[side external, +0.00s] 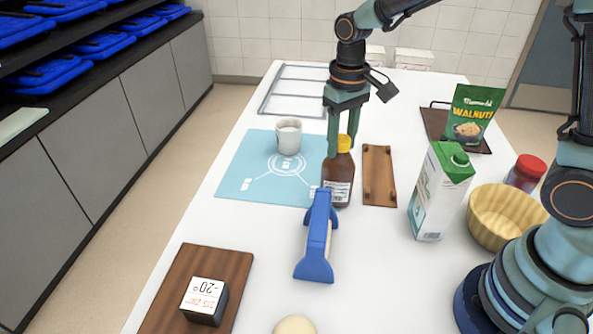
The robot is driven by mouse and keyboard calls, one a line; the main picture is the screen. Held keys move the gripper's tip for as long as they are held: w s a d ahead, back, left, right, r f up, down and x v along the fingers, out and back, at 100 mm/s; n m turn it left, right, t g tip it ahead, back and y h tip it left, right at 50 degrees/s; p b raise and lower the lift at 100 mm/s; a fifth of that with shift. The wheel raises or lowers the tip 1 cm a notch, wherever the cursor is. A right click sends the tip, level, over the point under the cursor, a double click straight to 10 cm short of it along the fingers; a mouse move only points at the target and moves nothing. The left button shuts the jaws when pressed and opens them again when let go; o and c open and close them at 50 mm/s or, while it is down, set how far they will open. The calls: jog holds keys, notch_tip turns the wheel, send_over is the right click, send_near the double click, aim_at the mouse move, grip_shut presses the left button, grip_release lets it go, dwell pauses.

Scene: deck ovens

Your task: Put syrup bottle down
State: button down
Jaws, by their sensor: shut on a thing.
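The syrup bottle (338,178) is brown with a yellow cap and a pale label. It stands upright at the right edge of the light blue mat (245,180), and I cannot tell whether its base touches the surface. My gripper (343,145) comes down from above and is shut on the bottle near its cap. The fingers hide part of the cap and neck. A white cup (289,137) stands on the mat to the left of the bottle.
A blue-handled tool (318,240) lies just in front of the bottle. A brown wooden board (379,176) lies close on its right. A milk carton (438,192), yellow bowl (503,217) and walnuts bag (472,115) stand farther right. The mat's left part is clear.

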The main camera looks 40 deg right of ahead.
jog(key=shift+f, duration=0.1)
jog(key=shift+c, duration=1.9)
grip_release()
notch_tip(320, 180, up, 11)
jog(key=s+d+t, duration=0.5)
jog(key=s, duration=0.5)
jog(key=shift+s+d+f+t, duration=0.15)
jog(key=shift+s+t, duration=0.15)
jog(key=shift+s, duration=0.05)
